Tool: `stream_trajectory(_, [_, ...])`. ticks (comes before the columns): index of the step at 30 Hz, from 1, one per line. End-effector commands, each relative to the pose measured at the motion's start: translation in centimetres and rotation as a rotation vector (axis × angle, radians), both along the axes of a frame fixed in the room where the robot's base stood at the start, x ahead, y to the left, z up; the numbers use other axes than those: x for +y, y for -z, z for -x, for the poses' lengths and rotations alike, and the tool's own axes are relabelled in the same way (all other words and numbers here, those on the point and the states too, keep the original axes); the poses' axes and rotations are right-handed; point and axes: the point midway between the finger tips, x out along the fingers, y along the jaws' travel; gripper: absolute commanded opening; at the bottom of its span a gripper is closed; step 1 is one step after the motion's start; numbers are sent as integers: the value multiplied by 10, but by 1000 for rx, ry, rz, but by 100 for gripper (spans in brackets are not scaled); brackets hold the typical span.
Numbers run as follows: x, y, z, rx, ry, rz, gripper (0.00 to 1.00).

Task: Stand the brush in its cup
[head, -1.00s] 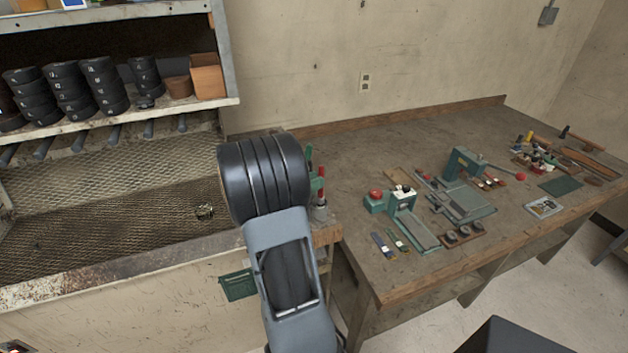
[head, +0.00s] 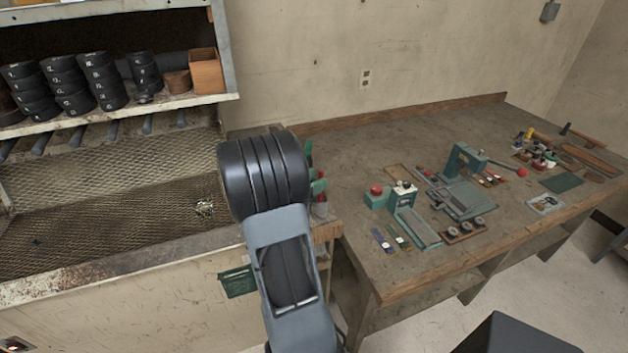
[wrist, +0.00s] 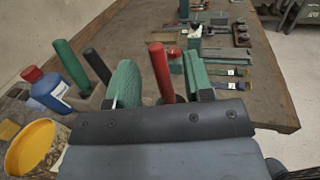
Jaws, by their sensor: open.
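Two small flat strips, one blue (head: 382,241) and one green (head: 400,237), lie on the bench and look like brushes. I cannot tell which thing is the task's brush. A yellow, round, open cup (wrist: 40,125) is at the lower left of the wrist view, partly cut off; I cannot tell whether it is the brush's cup. My arm hides the gripper in the head view.
A green handle (wrist: 68,62), a dark handle (wrist: 97,65) and a blue bottle (wrist: 48,92) with a red cap stand left in the wrist view. Green presses (head: 405,200) stand on the workbench (head: 340,140). A shelf (head: 180,104) holds black rolls.

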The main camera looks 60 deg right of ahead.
Motion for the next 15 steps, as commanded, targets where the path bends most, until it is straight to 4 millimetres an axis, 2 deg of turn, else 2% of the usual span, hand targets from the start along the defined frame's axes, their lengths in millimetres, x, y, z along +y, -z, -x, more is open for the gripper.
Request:
stream_trajectory(8, [9,1,-4,0,-3,0,47])
stream_trajectory(15, [50,4,-21,-1,-7,0,47])
